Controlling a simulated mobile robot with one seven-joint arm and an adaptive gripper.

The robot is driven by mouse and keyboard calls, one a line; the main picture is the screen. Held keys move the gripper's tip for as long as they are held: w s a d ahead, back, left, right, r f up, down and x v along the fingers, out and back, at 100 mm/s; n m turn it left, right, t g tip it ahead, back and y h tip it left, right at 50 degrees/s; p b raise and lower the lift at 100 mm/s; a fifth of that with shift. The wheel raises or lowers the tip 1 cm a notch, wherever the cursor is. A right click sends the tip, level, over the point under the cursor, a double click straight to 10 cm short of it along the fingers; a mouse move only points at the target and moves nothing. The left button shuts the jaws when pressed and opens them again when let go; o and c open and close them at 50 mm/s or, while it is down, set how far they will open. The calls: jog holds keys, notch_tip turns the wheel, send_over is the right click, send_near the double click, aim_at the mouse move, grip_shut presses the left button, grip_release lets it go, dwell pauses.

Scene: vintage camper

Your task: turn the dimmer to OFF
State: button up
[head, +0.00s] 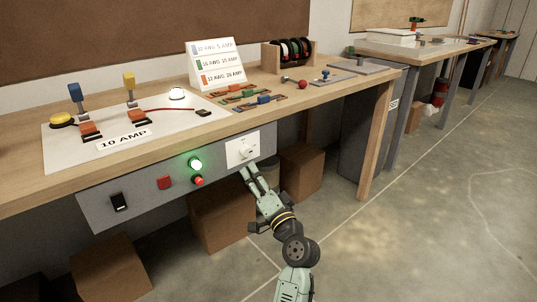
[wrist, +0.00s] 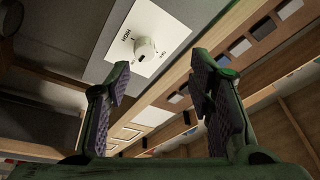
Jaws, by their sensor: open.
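The dimmer is a white knob (head: 243,152) on a white plate at the right end of the grey panel under the bench top. In the wrist view the knob (wrist: 145,47) stands out from its plate (wrist: 168,22), with a label that reads like HIGH on one side and a small label, perhaps OFF, on the other. My gripper (head: 249,174) is just below and in front of the plate. In the wrist view its fingers (wrist: 160,70) are spread and empty, with the knob ahead between the tips, apart from both. The knob's exact setting is hard to tell.
The grey panel (head: 140,199) also carries a lit green lamp (head: 195,163), a red button (head: 198,181), a red switch (head: 164,183) and a black switch (head: 118,202). The wooden bench edge (head: 330,95) overhangs above. Cardboard boxes (head: 222,216) stand underneath. Open floor lies to the right.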

aim_at(248, 154)
jog(key=shift+m, duration=0.3)
jog(key=w, duration=0.3)
jog(key=w+a+p, duration=0.1)
jog(key=w, duration=0.2)
jog(key=w+r+p, duration=0.1)
jog(key=w, duration=0.3)
jog(key=shift+a, duration=0.4)
jog(key=shift+c, duration=0.5)
grip_shut()
